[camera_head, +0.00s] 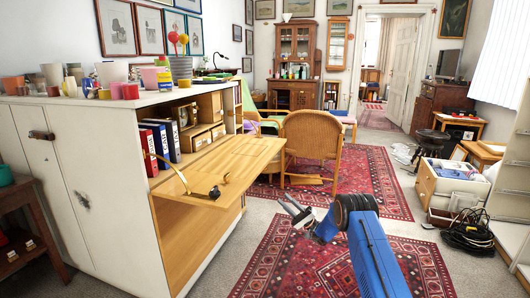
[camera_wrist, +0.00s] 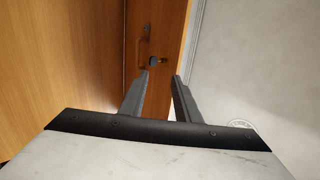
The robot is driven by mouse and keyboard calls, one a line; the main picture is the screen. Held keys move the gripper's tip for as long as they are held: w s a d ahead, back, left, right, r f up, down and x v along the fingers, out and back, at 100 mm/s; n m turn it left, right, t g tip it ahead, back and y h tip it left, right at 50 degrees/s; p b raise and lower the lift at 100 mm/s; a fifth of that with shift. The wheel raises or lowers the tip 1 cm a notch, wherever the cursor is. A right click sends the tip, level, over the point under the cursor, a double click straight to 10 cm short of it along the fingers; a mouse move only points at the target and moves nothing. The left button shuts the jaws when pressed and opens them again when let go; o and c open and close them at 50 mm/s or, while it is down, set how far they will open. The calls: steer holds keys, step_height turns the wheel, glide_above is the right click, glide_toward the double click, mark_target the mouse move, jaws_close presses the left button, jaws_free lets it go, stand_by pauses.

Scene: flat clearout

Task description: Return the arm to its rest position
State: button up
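My arm is blue and reaches up from the lower right in the head view. My gripper (camera_head: 298,214) is at its end, in front of the cabinet's lowered flap and above the red rug. In the wrist view the two dark fingers of my gripper (camera_wrist: 163,80) stand apart with nothing between them. Behind the fingers is an orange-brown wooden panel (camera_wrist: 158,30) with a small metal fitting (camera_wrist: 153,60).
A white cabinet (camera_head: 95,190) stands at left, its wooden flap (camera_head: 225,160) lowered toward my gripper. A wicker chair (camera_head: 312,140) stands behind. A drawer box (camera_head: 450,185) and black cables (camera_head: 468,235) lie at right. The red rug (camera_head: 290,265) looks clear.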

steer(key=s+a+r+n+g+h, duration=0.1)
steer(key=s+a+r+g+h, duration=0.2)
steer(key=s+r, duration=0.4)
steer(key=s+a+r+n+g+h, duration=0.1)
steer(key=s+a+r+n+g, duration=0.3)
steer(key=r, duration=0.6)
steer(key=s+d+r+m+g+h, duration=0.1)
steer(key=s+r+h, duration=0.25)
steer(key=s, duration=0.65)
steer(key=s+r+g+h, duration=0.2)
steer(key=s+r+h, duration=0.15)
steer(key=s, duration=0.55)
steer(key=s+d+t+h, duration=0.1)
steer(key=s+d+h, duration=0.25)
steer(key=s, duration=0.75)
steer(key=s+d+t+h, duration=0.1)
steer(key=s+d+h, duration=0.3)
steer(key=s, duration=0.6)
steer(key=s+d+f+t+h, duration=0.2)
steer(key=s+d+h, duration=0.1)
steer(key=s+d, duration=0.5)
steer(key=s+d+f+m+t+h, duration=0.1)
steer(key=s+d+f+t+h, duration=0.2)
steer(key=s+d, duration=0.6)
steer(key=shift+s+t+h, duration=0.3)
steer(key=shift+s+h, duration=0.05)
steer(key=shift+s, duration=1.1)
steer(key=shift+f, duration=0.1)
